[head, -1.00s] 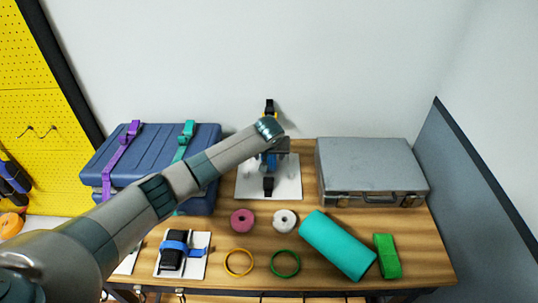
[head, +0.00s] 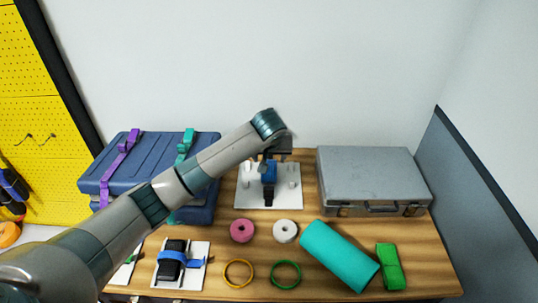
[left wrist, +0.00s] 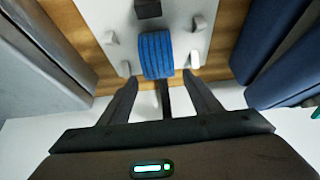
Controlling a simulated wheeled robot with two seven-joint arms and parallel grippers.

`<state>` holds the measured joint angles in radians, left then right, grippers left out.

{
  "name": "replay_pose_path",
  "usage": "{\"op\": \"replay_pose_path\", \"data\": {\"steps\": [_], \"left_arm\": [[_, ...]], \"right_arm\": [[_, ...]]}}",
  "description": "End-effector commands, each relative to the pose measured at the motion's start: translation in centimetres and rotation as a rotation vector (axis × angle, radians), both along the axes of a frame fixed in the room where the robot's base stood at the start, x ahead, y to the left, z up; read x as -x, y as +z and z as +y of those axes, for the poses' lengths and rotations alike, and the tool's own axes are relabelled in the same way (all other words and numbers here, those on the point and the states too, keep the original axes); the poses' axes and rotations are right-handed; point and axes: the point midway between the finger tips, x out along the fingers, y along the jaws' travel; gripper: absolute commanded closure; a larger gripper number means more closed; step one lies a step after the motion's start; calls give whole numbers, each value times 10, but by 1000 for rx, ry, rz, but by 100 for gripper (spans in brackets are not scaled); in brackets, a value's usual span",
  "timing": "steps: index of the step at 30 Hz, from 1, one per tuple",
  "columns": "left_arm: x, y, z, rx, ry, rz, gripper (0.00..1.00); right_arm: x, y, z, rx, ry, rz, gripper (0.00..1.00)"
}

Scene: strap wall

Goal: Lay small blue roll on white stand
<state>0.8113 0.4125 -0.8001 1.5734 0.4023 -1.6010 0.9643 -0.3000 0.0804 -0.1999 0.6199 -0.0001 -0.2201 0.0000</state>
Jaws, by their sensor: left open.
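The small blue roll (head: 269,167) lies over the middle of the white stand (head: 243,200), partly hidden by my wrist in the head view. In the left wrist view the ribbed blue roll (left wrist: 156,55) is between short pegs of the stand (left wrist: 180,9), with a black piece (left wrist: 148,9) beyond it. A black strip (left wrist: 165,98) runs between my fingers. My left gripper (left wrist: 160,79) is open and empty; its fingertips are apart, one on each side of the roll's near end, with no contact visible. My right gripper is not in view.
A blue case (head: 158,150) with straps stands left of the stand, a grey case (head: 370,176) right. In front are a pink roll (head: 242,231), white roll (head: 285,231), two rings, a teal cylinder (head: 339,256) and green block (head: 390,266). A black strapped item (head: 172,259) is front left.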

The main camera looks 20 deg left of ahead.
Motion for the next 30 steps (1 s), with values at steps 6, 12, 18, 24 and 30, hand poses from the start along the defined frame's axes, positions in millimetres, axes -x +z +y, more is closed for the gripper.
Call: {"op": "replay_pose_path", "data": {"steps": [6,12,18,24,30], "left_arm": [[15,28,-5,1,-1,-2,42],[21,39,-6,1,0,-1,42],[22,40,-6,0,1,0,42],[22,40,-6,0,1,0,42],[22,40,-6,0,1,0,42]], "right_arm": [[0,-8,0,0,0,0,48],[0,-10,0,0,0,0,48],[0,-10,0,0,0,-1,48],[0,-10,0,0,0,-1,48],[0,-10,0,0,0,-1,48]]}}
